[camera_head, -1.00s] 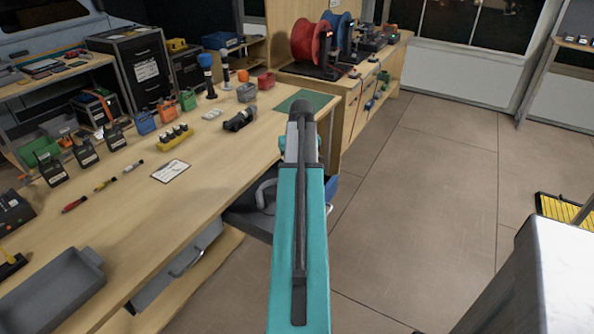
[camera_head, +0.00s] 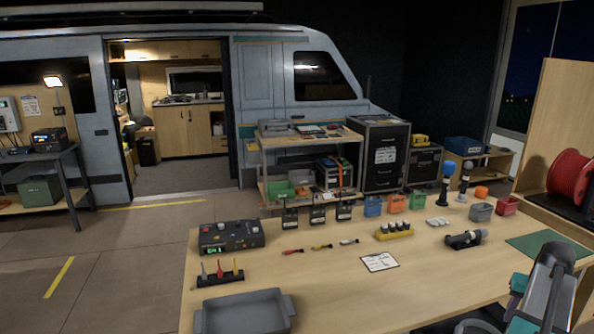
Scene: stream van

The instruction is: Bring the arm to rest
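My teal and grey arm (camera_head: 545,290) shows at the lower right of the head view, beside the right end of the wooden workbench (camera_head: 330,290). Its upper part stands in front of the bench near the green mat (camera_head: 535,243). My gripper cannot be made out in this view, so its fingers and anything in them are hidden.
The workbench carries a grey tray (camera_head: 243,312), a control box (camera_head: 231,237), a white card (camera_head: 380,262), a black camera-like item (camera_head: 466,239) and several small bins. A red spool (camera_head: 569,178) stands at right. Open floor (camera_head: 110,260) lies at left, before the van (camera_head: 270,90).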

